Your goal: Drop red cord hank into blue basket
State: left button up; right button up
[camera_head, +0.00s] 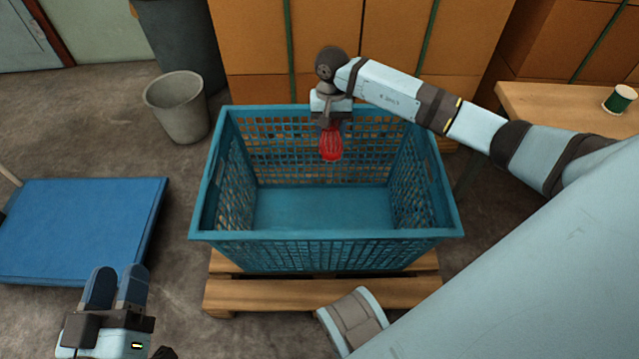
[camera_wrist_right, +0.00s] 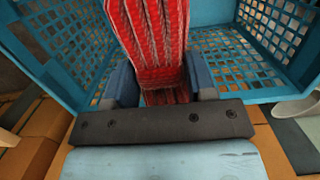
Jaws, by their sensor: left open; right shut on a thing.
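The red cord hank (camera_head: 331,143) hangs from my right gripper (camera_head: 331,121) inside the outline of the blue basket (camera_head: 325,236), near its far wall. My right gripper is shut on the hank; in the right wrist view the hank (camera_wrist_right: 157,40) sits between the two blue-grey fingers, with the basket's mesh walls (camera_wrist_right: 270,38) around it. The basket is open at the top, and its visible floor is bare. I cannot tell the hank's exact height against the rim. My left gripper (camera_head: 117,287) is open and empty at the lower left, away from the basket.
The basket stands on a wooden pallet (camera_head: 300,295). A blue platform (camera_head: 75,225) lies left, a grey bin (camera_head: 179,108) behind it. Stacked cardboard boxes (camera_head: 380,45) stand close behind the basket. A wooden table (camera_head: 560,108) with a green spool (camera_head: 619,99) is at right.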

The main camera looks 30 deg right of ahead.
pick_arm(q)
jog(key=shift+d+f+g+b, duration=0.1)
jog(key=shift+f+g+b, duration=0.6)
jog(key=shift+f, duration=0.75)
pick_arm(e)
jog(key=shift+f, duration=1.7)
jog(key=o, duration=1)
pick_arm(q)
notch_tip(320, 180, up, 6)
jog(key=t+p, duration=0.2)
jog(key=p, duration=0.2)
jog(key=shift+a, duration=0.25)
pick_arm(e)
jog(key=r, duration=0.4)
jog(key=w+r, duration=0.1)
jog(key=r, duration=0.8)
jog(key=shift+w+d+r, duration=0.25)
jog(key=shift+d+r, duration=0.1)
jog(key=shift+d, duration=0.05)
pick_arm(q)
jog(key=shift+s, duration=0.1)
